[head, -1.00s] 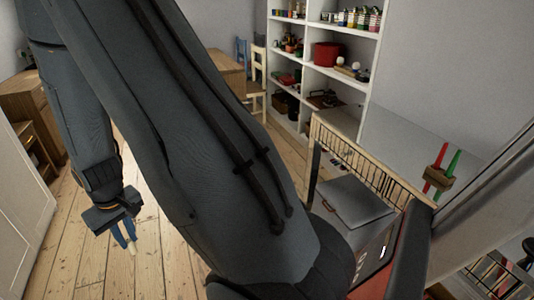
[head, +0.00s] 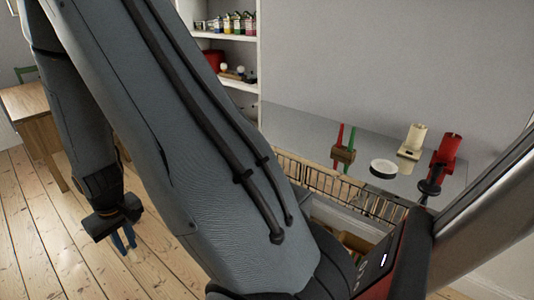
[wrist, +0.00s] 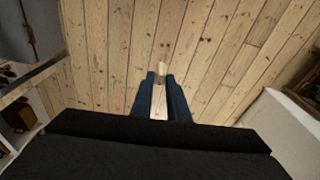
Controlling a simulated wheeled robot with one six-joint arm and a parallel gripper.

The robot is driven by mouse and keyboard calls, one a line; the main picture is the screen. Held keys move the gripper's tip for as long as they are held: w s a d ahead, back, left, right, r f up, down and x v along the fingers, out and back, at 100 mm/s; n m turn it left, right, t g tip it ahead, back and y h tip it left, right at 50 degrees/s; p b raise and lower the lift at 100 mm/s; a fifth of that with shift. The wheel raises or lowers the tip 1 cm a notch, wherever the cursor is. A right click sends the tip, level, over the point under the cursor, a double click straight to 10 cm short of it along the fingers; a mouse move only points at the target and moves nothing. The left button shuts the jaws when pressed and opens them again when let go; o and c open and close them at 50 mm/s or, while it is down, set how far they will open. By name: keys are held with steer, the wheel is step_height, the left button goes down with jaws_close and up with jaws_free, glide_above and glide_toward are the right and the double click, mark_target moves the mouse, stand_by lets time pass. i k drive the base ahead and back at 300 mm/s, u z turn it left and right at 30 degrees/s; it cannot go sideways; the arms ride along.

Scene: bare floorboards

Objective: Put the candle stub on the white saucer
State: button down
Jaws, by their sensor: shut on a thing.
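My gripper (head: 125,247) hangs over the floorboards at the lower left of the head view, with its blue fingers pointing down. In the wrist view my gripper (wrist: 161,78) is shut on a pale candle stub (wrist: 161,69), which sticks out past the fingertips. The white saucer (head: 384,167) lies on the grey tabletop at the right of the head view, well away from my gripper. Its top looks empty. The saucer is not seen in the wrist view.
On the grey tabletop (head: 300,125), a wooden block (head: 343,155) with red and green sticks stands left of the saucer. White shelves (head: 240,86) are behind.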

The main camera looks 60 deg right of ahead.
mark_target(383, 168)
steer(key=z, duration=3.15)
